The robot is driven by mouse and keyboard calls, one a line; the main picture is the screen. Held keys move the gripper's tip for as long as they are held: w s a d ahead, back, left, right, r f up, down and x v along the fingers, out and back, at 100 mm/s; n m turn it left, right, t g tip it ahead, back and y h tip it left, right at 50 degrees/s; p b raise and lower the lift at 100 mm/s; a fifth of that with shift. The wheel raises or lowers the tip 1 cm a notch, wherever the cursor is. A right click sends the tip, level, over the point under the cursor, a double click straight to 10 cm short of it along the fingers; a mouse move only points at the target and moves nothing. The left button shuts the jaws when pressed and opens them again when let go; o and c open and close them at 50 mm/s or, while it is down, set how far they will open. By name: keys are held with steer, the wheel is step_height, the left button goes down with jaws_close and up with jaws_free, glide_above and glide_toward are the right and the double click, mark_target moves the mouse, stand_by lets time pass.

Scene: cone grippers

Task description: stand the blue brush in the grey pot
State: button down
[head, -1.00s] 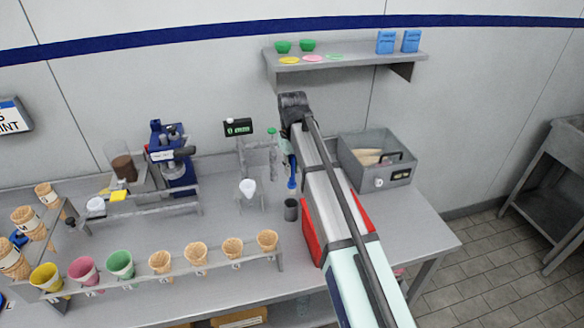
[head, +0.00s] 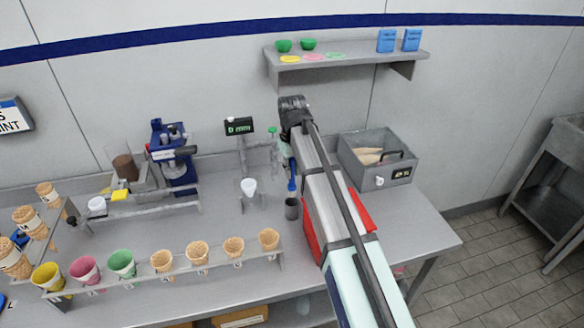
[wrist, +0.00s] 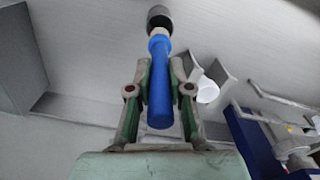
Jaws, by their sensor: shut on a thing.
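The blue brush (head: 292,184) is held roughly upright, its lower part pointing down at the grey pot. My gripper (wrist: 160,75) is shut on the brush's blue handle (wrist: 160,95), with one green-grey finger on each side. In the head view the gripper is mostly hidden behind my arm. The grey pot (head: 292,209) stands on the counter just below the brush. In the wrist view a dark round shape lies at the brush's far end; I cannot tell whether it is the bristles or the pot. Whether the brush end is inside the rim is unclear.
A metal stand with a white cone (head: 249,187) is left of the pot. A blue machine (head: 173,158) stands further left. A rack (head: 230,262) of cones runs along the front. A grey bin (head: 378,158) is behind my arm at right.

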mark_target(292, 159)
steer(key=shift+f+b, duration=1.15)
steer(key=shift+f, duration=2.6)
steer(key=c, duration=1)
jaws_free()
step_height(292, 159, up, 12)
steer(key=shift+r, duration=0.1)
